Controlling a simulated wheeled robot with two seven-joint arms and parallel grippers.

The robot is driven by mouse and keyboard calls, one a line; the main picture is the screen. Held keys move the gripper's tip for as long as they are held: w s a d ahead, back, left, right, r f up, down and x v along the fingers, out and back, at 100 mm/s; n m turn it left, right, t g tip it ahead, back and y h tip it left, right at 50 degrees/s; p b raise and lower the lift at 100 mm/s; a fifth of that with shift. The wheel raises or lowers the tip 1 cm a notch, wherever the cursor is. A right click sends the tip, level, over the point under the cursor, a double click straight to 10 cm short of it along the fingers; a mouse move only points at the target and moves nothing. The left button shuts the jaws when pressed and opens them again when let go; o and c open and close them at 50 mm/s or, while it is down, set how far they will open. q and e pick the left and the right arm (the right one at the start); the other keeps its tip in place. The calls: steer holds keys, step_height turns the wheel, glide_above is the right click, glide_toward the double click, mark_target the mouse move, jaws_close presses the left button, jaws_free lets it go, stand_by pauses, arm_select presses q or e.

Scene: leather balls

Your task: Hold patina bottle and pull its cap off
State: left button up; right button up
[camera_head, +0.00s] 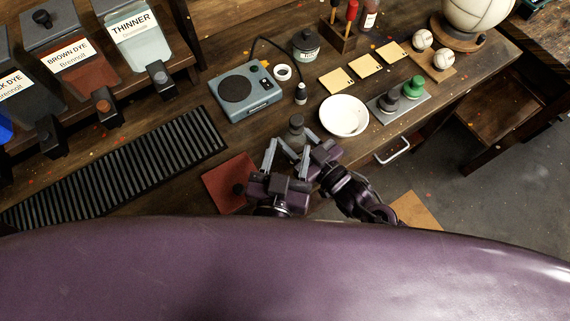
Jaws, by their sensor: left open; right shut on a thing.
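A small dark grey bottle (297,122), which I take to be the patina bottle, shows its top just beyond my grippers. No label on it can be read and its lower part is hidden. My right gripper (299,142) is shut on it from the right. My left gripper (286,152) is open, close beside the right one, its fingers pointing away from me toward the bottle. The two grippers overlap in the picture, so I cannot tell whether the left one touches the bottle.
A white bowl (344,115) and a tray (399,107) with a grey and a green piece stand to the right. A blue-grey device (245,92) and a labelled dark jar (306,46) stand behind. A slatted black grate (120,183) and a red mat (216,184) lie to the left.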

mark_target(297, 120)
arm_select(q)
steer(key=w, duration=0.2)
steer(key=w+d, duration=0.1)
steer(key=w, duration=0.5)
steer(key=shift+w+d+f, duration=0.2)
jaws_close()
steer(key=shift+r, duration=0.25)
steer(key=shift+r, duration=0.9)
steer(key=shift+r, duration=2)
arm_select(e)
steer(key=o, duration=1.4)
